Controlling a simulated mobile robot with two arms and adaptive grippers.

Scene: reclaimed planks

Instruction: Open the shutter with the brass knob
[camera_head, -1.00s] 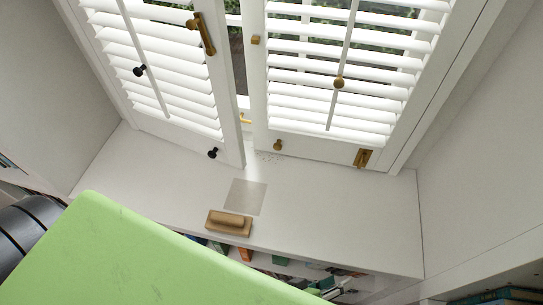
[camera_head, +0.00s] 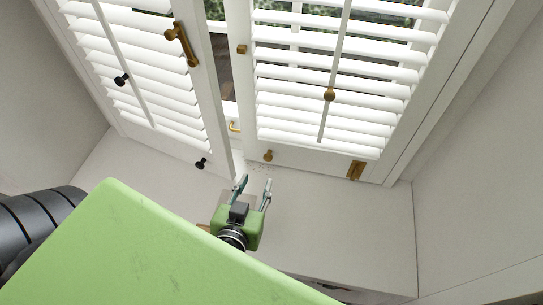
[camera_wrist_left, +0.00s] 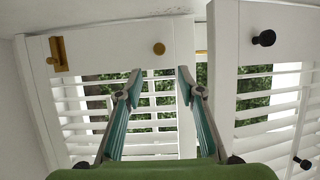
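The right white louvred shutter (camera_head: 330,155) carries a round brass knob (camera_head: 268,156) on its bottom rail. A second brass ball (camera_head: 329,94) sits on its tilt rod. The left shutter (camera_head: 222,120) has black knobs (camera_head: 201,163) and is swung partly into the room. My left gripper (camera_head: 254,186) is open and empty, its fingers pointing at the shutters just below the brass knob. In the left wrist view, which is upside down, the brass knob (camera_wrist_left: 159,48) lies beyond and between the open fingertips (camera_wrist_left: 159,80), apart from them. My right gripper is not in view.
A brass latch (camera_head: 182,44) is on the left shutter, and a brass plate (camera_head: 356,170) is low on the right shutter. A white sill (camera_head: 340,230) runs below, mostly clear at right. A wooden block (camera_head: 204,228) is largely hidden behind my gripper. Side walls close in both sides.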

